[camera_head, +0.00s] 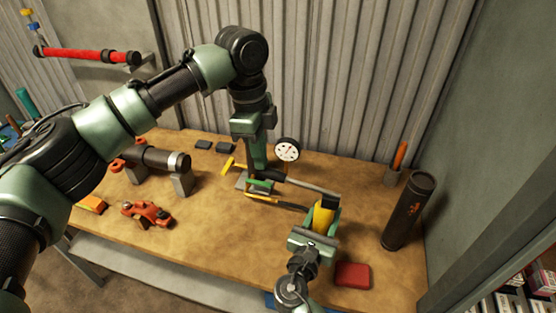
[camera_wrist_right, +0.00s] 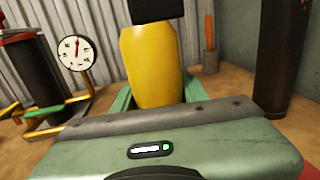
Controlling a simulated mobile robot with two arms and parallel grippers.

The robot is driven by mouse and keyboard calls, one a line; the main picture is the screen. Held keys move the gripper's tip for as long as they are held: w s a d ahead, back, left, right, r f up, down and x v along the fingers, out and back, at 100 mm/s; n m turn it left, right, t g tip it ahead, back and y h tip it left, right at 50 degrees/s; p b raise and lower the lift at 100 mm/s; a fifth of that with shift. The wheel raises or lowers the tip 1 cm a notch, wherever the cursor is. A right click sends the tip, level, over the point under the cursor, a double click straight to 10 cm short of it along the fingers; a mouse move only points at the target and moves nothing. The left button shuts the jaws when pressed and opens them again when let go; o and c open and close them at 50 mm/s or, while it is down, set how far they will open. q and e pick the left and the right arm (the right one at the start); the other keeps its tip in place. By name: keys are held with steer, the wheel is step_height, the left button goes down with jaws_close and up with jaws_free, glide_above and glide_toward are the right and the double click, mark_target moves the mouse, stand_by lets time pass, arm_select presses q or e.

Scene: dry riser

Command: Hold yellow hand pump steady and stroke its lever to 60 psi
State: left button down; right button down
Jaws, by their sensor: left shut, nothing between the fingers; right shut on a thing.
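The yellow hand pump (camera_head: 323,217) has a yellow body with a black top. It stands at the front right of the bench. My right gripper (camera_head: 318,228) is shut around the body, which also shows upright in the right wrist view (camera_wrist_right: 152,65). A thin dark bar with a yellow end (camera_head: 262,200) runs left from near the pump. It looks like the lever, but where it joins is hidden. My left gripper (camera_head: 260,183) points down, shut and empty, close behind this bar; I cannot tell whether they touch. A round white gauge (camera_head: 287,150) stands behind; its numbers are unreadable.
A dark cylinder (camera_head: 408,211) and a holder with an orange-handled tool (camera_head: 397,162) stand at right. A red block (camera_head: 352,274) lies near the front edge. A dark pipe on stands (camera_head: 150,157) and an orange-red tool (camera_head: 147,213) are at left. Corrugated metal is behind.

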arm_select(q)
step_height(320, 180, up, 12)
steer(key=a, duration=0.1)
steer(key=shift+w+f, duration=0.15)
steer(key=shift+w, duration=0.1)
steer(key=shift+a, duration=0.1)
stand_by(0.4)
arm_select(e)
steer(key=c, duration=0.7)
jaws_free()
